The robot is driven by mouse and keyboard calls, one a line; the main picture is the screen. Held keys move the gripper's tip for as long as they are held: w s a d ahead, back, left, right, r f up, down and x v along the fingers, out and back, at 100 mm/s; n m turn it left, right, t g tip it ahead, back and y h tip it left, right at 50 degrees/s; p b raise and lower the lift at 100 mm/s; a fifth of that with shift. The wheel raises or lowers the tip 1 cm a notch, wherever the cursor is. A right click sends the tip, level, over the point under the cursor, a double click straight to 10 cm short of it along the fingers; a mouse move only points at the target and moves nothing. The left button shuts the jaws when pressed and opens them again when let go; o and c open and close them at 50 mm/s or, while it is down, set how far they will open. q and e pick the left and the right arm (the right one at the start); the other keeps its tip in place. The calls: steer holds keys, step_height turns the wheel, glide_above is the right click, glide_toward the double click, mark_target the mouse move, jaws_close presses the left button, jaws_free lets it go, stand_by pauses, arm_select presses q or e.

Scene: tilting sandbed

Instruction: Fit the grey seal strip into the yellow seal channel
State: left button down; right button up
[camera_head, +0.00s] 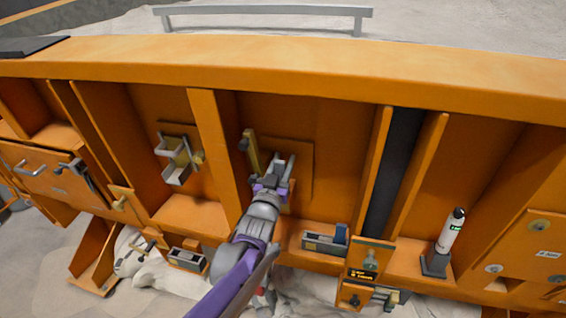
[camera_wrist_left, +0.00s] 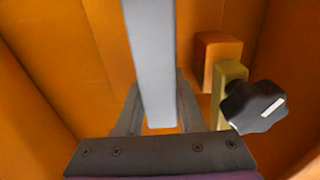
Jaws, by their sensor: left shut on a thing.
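My left gripper (camera_head: 276,176) reaches into an orange bay of the frame, in front of a square backing plate (camera_head: 300,162). It is shut on a light grey bar, which I take for the seal strip (camera_wrist_left: 150,55); the strip stands out straight between the fingers in the left wrist view, where the gripper (camera_wrist_left: 155,112) also shows. A yellow upright piece (camera_head: 251,153) stands just left of the gripper. I cannot tell whether it is the seal channel. The left wrist view shows a yellow bar (camera_wrist_left: 230,75) with a black knob (camera_wrist_left: 254,106), apart from the strip. My right gripper is not in view.
Orange ribs (camera_head: 213,140) wall the bay. A silver bracket (camera_head: 174,163) is in the bay to the left. A small grey box (camera_head: 322,243) sits on the ledge, right of my arm. A white cylinder (camera_head: 451,234) stands further right. Pale sand lies below and behind.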

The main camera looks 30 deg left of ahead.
arm_select(q)
steer(key=shift+w+a+f+b, duration=0.1)
steer(key=shift+w+f+b, duration=0.1)
steer(key=shift+f+b, duration=0.65)
steer(key=shift+w+d+f+b, duration=0.15)
steer(key=shift+f+b, duration=0.3)
steer(key=shift+f, duration=0.85)
steer(key=shift+w+a+f+b, duration=0.2)
steer(key=shift+f+b, duration=0.45)
steer(key=shift+f, duration=0.4)
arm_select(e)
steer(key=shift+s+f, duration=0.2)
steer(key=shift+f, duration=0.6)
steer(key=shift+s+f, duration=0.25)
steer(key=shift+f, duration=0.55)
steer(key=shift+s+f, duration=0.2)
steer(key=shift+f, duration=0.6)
arm_select(q)
jaws_free()
steer(key=shift+r, duration=0.15)
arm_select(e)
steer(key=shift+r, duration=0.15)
